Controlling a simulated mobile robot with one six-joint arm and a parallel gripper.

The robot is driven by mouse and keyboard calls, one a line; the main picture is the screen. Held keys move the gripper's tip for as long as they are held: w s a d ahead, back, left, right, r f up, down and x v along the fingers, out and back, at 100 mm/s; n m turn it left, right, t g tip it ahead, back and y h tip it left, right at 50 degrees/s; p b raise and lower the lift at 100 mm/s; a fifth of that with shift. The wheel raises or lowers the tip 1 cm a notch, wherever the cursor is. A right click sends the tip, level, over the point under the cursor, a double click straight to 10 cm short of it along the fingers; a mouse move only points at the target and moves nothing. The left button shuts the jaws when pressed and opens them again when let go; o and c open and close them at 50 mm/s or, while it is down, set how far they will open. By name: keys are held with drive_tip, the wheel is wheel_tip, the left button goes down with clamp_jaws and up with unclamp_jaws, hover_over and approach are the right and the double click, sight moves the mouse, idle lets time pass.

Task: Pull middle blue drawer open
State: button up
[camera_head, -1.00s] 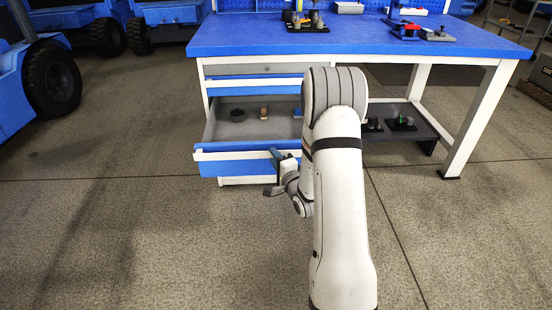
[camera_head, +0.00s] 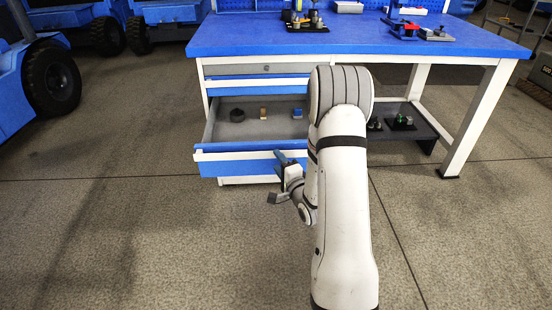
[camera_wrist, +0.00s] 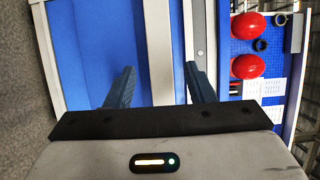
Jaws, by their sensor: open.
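The middle blue drawer (camera_head: 225,169) stands pulled out from the workbench, with its grey inside showing in the head view. Its blue front and white strip also show in the wrist view (camera_wrist: 85,60), turned sideways. My gripper (camera_head: 275,176) is at the right part of the drawer front, low, with its jaws apart and nothing between them. In the wrist view my two fingers (camera_wrist: 160,70) lie to either side of the white strip. I cannot tell whether they touch the drawer. My arm hides the drawer's right end.
In the drawer lie a dark round part (camera_head: 237,115), a tan block (camera_head: 263,112) and a small blue part (camera_head: 297,113). The blue bench top (camera_head: 350,38) and a dark low shelf (camera_head: 425,128) hold fixtures. The floor in front (camera_head: 150,245) is clear.

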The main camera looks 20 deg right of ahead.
drive_tip(key=s, duration=0.5)
drive_tip(key=shift+d+p, duration=0.3)
drive_tip(key=shift+p, duration=0.1)
wheel_tip(320, 180, up, 23)
drive_tip(key=s+a+n+g+h+p, duration=0.25)
drive_tip(key=n+g+p, duration=0.5)
drive_tip(key=p, duration=0.85)
drive_tip(key=s+a+r+n+g+p, duration=0.4)
drive_tip(key=s+r+p, duration=0.4)
drive_tip(key=s+r, duration=0.3)
drive_tip(key=s+a+r+n+g+p, duration=0.4)
drive_tip(key=s+r+p, duration=0.4)
drive_tip(key=s+r, duration=0.4)
drive_tip(key=shift+a+r+n+y, duration=0.35)
drive_tip(key=shift+r+n, duration=0.3)
